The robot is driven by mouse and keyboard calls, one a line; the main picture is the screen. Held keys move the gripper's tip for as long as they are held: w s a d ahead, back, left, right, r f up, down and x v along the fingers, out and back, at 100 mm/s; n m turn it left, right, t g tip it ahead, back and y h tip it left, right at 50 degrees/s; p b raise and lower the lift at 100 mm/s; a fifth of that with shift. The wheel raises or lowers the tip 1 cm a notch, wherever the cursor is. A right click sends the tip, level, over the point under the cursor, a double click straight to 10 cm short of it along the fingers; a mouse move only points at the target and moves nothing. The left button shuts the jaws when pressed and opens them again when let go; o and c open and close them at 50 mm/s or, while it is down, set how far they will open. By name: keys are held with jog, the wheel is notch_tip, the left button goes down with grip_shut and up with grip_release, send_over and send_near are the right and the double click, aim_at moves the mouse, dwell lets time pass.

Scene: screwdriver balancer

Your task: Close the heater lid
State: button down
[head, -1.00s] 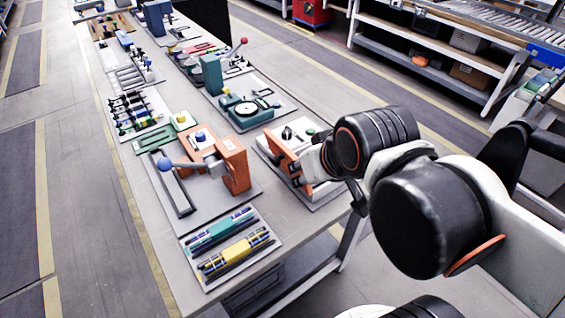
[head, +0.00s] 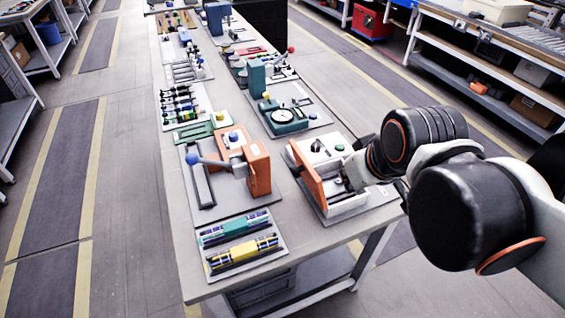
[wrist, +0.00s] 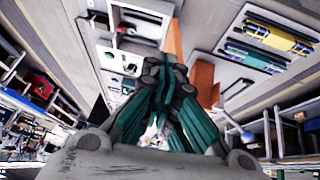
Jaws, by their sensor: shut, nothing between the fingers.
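The heater is a white box (head: 323,151) with an orange lid (head: 305,176), at the near right of the bench. The lid stands up, tilted, along the box's left side, so the heater is open. My gripper (head: 352,184) is shut and empty, low over the open box on the right, inner side of the lid. Whether it touches the lid I cannot tell. In the wrist view my teal-fingered gripper (wrist: 160,68) partly hides the heater (wrist: 112,60); the orange lid (wrist: 173,42) shows narrowly beyond the fingers.
An orange press with a blue-knobbed lever (head: 258,168) stands just left of the heater. A tray with teal and yellow screwdrivers (head: 240,243) lies at the bench's near end. A green dial fixture (head: 287,118) stands behind the heater. The floor left of the bench is clear.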

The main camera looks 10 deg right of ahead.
jog(key=w+a+r+n+g+p, duration=0.35)
jog(key=w+a+n+p, duration=0.35)
jog(key=w+n+p, duration=0.55)
jog(key=s+a+f+n+g+y, duration=0.1)
jog(key=s+a+f+n+g, duration=0.15)
jog(key=a+n, duration=0.4)
notch_tip(320, 180, down, 8)
jog(key=w+m+b, duration=0.1)
jog(key=b, duration=0.2)
jog(key=shift+w+d+f+g, duration=0.2)
jog(key=shift+w+d+g, duration=0.15)
jog(key=shift+d, duration=0.1)
jog(key=shift+d+r, duration=0.1)
